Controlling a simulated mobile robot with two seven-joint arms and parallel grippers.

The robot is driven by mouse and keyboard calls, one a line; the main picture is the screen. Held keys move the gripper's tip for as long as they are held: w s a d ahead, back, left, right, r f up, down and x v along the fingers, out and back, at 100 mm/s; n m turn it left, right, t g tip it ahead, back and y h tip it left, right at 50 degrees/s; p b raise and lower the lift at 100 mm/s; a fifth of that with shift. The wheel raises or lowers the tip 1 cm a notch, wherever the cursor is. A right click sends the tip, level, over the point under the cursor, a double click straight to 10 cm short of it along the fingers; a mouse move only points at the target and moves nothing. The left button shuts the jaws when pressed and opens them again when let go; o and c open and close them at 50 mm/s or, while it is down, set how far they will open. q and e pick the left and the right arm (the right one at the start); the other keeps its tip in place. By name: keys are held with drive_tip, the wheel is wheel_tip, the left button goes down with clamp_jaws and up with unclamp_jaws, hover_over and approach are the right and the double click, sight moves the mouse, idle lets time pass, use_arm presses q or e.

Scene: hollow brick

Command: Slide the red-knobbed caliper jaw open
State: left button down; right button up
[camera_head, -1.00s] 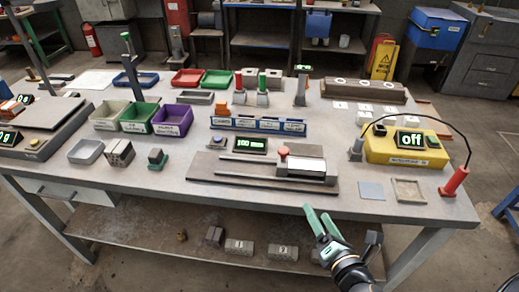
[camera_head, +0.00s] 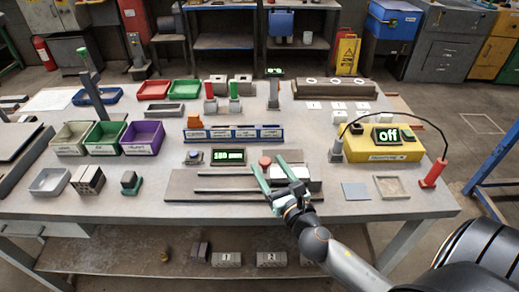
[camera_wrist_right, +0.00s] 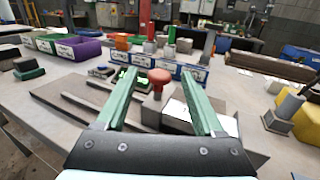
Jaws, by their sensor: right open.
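The caliper (camera_head: 225,184) lies on the front middle of the table, a dark base with rails. Its sliding jaw carries a red knob (camera_head: 265,161), and a pale block (camera_head: 291,172) sits just right of the knob. The display (camera_head: 229,156) behind it appears to read 100 mm. My right gripper (camera_head: 272,172) is open, its green fingers above the caliper's front side. In the right wrist view the red knob (camera_wrist_right: 159,77) shows between the two fingers and beyond them, apart from both. My left gripper is not in view.
A blue labelled rack (camera_head: 234,134) stands behind the caliper. Green (camera_head: 104,137) and purple (camera_head: 142,136) bins are at left. A yellow box (camera_head: 383,147) with a display reading off and a red probe (camera_head: 434,173) are at right. Several blocks lie on the lower shelf.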

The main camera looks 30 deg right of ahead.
drive_tip(key=shift+w+d, duration=0.25)
drive_tip(key=shift+w, duration=1.25)
drive_tip(key=shift+w+d, duration=0.2)
drive_tip(key=shift+w, duration=1.25)
clamp_jaws()
